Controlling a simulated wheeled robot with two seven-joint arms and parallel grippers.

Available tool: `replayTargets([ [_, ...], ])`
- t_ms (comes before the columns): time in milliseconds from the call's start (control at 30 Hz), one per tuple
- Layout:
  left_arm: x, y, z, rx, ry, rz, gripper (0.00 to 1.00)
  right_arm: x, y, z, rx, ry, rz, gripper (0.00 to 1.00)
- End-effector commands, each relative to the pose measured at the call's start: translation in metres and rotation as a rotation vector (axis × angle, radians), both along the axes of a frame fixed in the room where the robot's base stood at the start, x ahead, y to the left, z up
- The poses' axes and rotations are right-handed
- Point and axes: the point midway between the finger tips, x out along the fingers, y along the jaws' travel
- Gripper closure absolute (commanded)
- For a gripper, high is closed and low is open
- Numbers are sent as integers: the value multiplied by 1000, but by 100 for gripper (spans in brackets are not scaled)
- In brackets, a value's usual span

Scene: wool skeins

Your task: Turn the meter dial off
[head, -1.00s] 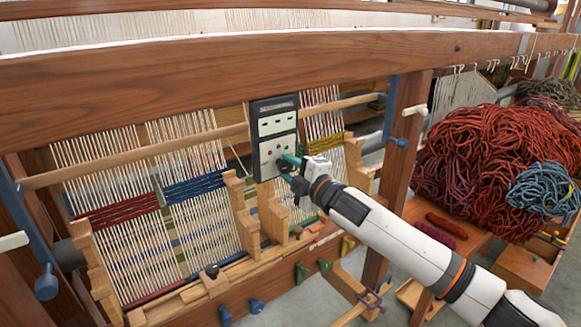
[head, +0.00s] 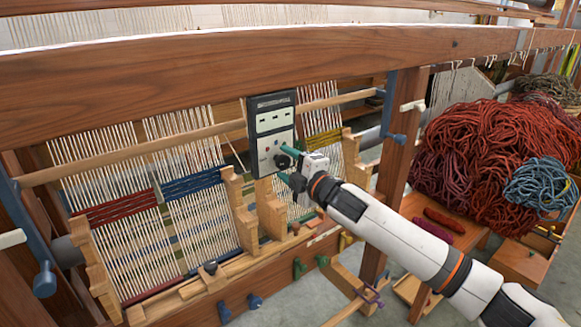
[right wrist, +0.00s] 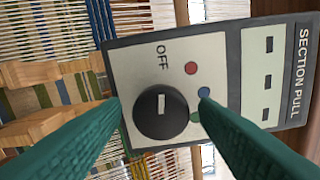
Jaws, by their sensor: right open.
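The meter (head: 270,104) is a dark-framed box with a pale face, fixed upright on the loom. Its round black dial (right wrist: 160,113) has a pale mark and sits beside red, blue and green dots, with the word OFF above it in the right wrist view. The mark lies up and slightly right of the dial's middle there; I cannot tell exactly which position it points to. My right gripper (head: 282,164) is open, with a teal finger on either side of the dial. In the right wrist view it also shows (right wrist: 160,101), its fingertips apart from each other. My left gripper is out of view.
The loom's thick wooden beam (head: 200,85) runs above the meter. Wooden uprights (head: 270,210) and taut warp threads (head: 100,170) stand close below and beside it. Heaped red wool (head: 480,155) lies at the right.

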Motion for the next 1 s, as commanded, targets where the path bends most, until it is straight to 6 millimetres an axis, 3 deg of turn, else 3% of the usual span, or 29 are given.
replayTargets([
  [167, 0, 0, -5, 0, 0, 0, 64, -9, -8, -2, 0, 0, -2, 45],
  [700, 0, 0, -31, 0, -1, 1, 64, -88, -65, -2, -1, 0, -1, 45],
  [1000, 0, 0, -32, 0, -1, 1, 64, -97, -71, -1, -1, 1, -1, 45],
])
